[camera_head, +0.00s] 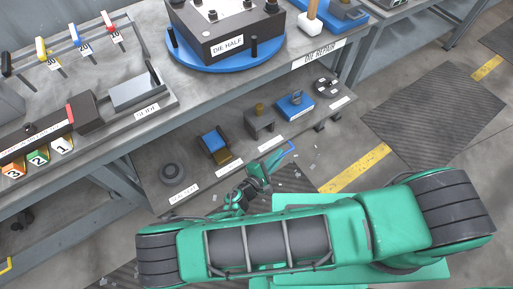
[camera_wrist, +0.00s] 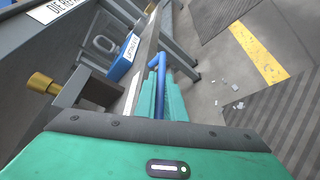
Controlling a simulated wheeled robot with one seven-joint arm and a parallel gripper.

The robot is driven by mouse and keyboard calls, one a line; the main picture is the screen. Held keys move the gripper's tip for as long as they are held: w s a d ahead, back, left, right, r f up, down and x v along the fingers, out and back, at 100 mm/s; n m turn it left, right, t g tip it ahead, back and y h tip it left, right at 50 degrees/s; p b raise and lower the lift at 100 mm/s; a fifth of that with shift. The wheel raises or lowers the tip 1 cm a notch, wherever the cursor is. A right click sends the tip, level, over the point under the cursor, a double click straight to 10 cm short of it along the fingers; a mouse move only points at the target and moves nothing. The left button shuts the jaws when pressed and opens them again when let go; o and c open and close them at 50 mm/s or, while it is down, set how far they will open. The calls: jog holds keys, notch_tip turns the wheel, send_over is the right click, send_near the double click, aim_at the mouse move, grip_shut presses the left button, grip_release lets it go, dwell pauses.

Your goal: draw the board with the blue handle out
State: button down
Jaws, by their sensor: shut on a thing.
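The grey board (camera_head: 188,175) lies low under the bench, and its front part shows past the bench edge. Its blue handle (camera_head: 291,148) is on the front edge, right of the middle. My gripper (camera_head: 262,170) is at the handle's near end. In the wrist view, the blue handle (camera_wrist: 161,75) lies between my two green fingers (camera_wrist: 162,98), which are shut on it. Part of the handle is hidden by the fingers. The back of the board is hidden under the bench.
On the board stand a dark round part (camera_head: 173,172), a blue-topped block (camera_head: 215,142), a grey bracket with a brass knob (camera_head: 259,119) and a blue part (camera_head: 295,104). The bench (camera_head: 150,45) overhangs it. White scraps lie on the floor (camera_head: 318,168).

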jog(key=shift+s+d, duration=0.25)
jog(key=shift+s, duration=0.3)
jog(key=shift+s+d, duration=0.1)
jog(key=shift+s+d, duration=0.55)
jog(key=shift+s, duration=0.2)
jog(key=shift+s+d, duration=0.6)
jog(key=shift+s, duration=0.25)
